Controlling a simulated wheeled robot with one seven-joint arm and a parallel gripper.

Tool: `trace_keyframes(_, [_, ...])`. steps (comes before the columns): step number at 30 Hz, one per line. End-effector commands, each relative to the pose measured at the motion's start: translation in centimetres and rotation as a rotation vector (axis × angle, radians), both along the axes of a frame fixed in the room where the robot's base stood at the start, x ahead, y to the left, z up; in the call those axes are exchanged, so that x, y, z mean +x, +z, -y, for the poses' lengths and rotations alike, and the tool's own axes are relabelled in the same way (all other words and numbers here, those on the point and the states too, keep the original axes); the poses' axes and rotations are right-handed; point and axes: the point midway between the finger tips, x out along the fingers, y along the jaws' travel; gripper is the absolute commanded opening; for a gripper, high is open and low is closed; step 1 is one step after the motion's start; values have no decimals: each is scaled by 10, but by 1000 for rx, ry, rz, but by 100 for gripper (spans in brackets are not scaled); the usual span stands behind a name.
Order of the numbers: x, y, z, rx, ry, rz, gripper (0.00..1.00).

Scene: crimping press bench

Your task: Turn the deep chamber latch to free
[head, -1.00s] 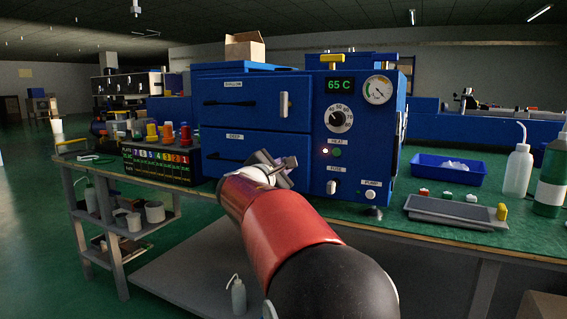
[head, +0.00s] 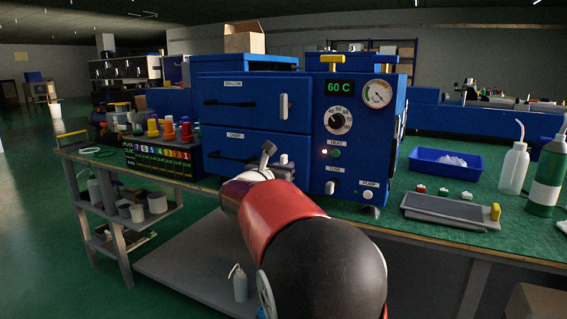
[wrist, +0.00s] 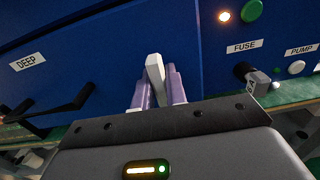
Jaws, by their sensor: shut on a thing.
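The blue press's deep chamber drawer (head: 226,150) has a dark bar handle and a DEEP label, also visible in the wrist view (wrist: 27,61). Its white latch (wrist: 155,70) stands between the two pale purple fingers of my gripper (wrist: 157,92), which is shut on it. In the wrist view the latch points roughly up the picture; its lower part is hidden. In the head view my gripper (head: 268,154) is at the right side of the deep drawer, and my forearm hides the area below. Only a bit of the white latch shows there.
The shallow drawer (head: 245,98) above has its own upright white latch (head: 284,106). Right of the gripper are the heat button (head: 336,153), fuse (head: 330,187) and pump knob (head: 368,195). The display (head: 339,87) reads 60 C. A blue tray (head: 445,166) stands further right.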

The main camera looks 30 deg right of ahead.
Motion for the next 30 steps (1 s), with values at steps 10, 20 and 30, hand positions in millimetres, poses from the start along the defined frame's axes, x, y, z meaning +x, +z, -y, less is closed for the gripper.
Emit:
trace_keyframes(10, [0, -1, 0, -26, 1, -35, 0])
trace_keyframes(20, [0, -1, 0, -26, 1, -35, 19])
trace_keyframes(30, [0, 0, 0, -26, 0, -34, 35])
